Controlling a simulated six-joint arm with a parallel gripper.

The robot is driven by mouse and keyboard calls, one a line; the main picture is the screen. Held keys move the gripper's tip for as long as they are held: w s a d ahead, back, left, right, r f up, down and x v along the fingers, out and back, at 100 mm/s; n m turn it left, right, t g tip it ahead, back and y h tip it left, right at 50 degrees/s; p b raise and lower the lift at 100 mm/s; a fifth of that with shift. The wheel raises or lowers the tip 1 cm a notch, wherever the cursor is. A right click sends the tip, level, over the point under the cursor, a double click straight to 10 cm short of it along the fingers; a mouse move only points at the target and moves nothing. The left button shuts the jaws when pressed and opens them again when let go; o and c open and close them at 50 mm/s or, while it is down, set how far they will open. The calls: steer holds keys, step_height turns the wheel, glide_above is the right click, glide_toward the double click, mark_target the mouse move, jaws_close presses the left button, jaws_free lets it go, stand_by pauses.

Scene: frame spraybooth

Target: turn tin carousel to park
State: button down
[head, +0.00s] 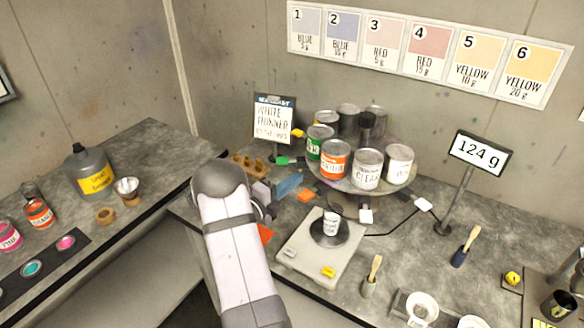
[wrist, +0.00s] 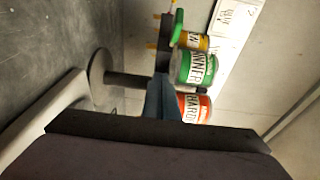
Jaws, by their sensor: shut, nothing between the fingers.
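In the wrist view the green THINNER tin (wrist: 196,67) and orange HARDENER tin (wrist: 195,108) show past the fingers. A park mark cannot be made out.
A scale (head: 320,250) with a small cup (head: 331,222) stands in front of the carousel. A sign (head: 273,120) stands behind left, and the 124 g display (head: 480,153) stands right. Coloured tags lie around the carousel. Brushes stand at front right.

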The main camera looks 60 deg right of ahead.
mark_target(298, 168)
steer(key=shift+w+d+p, duration=0.75)
steer(key=shift+w+d, duration=0.35)
steer(key=shift+d, duration=0.2)
steer(key=shift+w+d+f+b, duration=0.25)
steer(key=shift+w+d+b, duration=0.1)
steer(key=shift+b, duration=0.55)
steer(key=w+d+m+g+b, duration=0.1)
steer(key=w+d+b, duration=0.3)
steer(key=b, duration=0.7)
steer(key=shift+w+d+r+m+g+y, duration=0.3)
steer(key=shift+d+g, duration=0.4)
steer(key=shift+d, duration=0.7)
steer(key=shift+w+a, duration=0.1)
